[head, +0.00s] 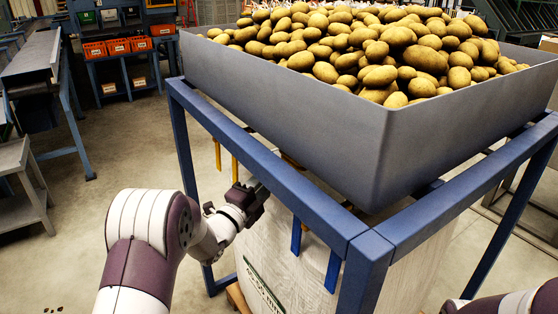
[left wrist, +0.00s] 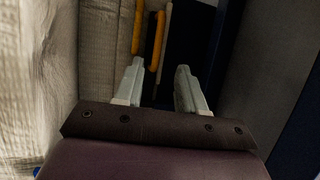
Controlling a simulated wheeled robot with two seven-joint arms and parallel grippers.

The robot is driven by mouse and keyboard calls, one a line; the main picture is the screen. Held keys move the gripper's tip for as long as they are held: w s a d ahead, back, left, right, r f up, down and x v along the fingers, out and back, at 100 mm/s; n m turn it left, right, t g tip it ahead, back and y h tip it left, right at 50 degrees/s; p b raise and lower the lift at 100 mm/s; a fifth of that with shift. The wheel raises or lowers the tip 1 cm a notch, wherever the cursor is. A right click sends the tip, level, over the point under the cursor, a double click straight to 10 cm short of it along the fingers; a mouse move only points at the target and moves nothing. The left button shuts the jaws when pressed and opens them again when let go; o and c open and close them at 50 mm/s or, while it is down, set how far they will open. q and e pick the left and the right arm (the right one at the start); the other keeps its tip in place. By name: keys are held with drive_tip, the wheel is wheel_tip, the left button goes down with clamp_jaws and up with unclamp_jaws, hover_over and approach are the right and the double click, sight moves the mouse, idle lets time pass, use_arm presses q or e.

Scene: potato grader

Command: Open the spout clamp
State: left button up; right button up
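My left gripper (head: 258,190) reaches under the blue frame beam beside the big white bag (head: 270,255), and its fingertips are hidden in the head view. In the left wrist view my left gripper (left wrist: 158,78) is open, its two pale fingers apart with nothing between them. Yellow-orange bars (left wrist: 157,42) show just beyond the fingers, nearer the left one. I cannot tell whether they belong to the spout clamp, which I cannot clearly make out. My right arm shows only at the lower right corner; its gripper is out of view.
A grey hopper (head: 300,110) heaped with potatoes (head: 380,50) sits above the blue frame (head: 285,185). Yellow straps (head: 235,168) and blue straps (head: 333,270) hang below the beam. The bag's pale fabric (left wrist: 100,50) is close on the left in the left wrist view.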

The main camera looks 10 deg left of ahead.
use_arm(q)
drive_tip(key=x, duration=1)
drive_tip(key=shift+w+d+f, duration=0.15)
drive_tip(key=shift+w, duration=0.1)
clamp_jaws()
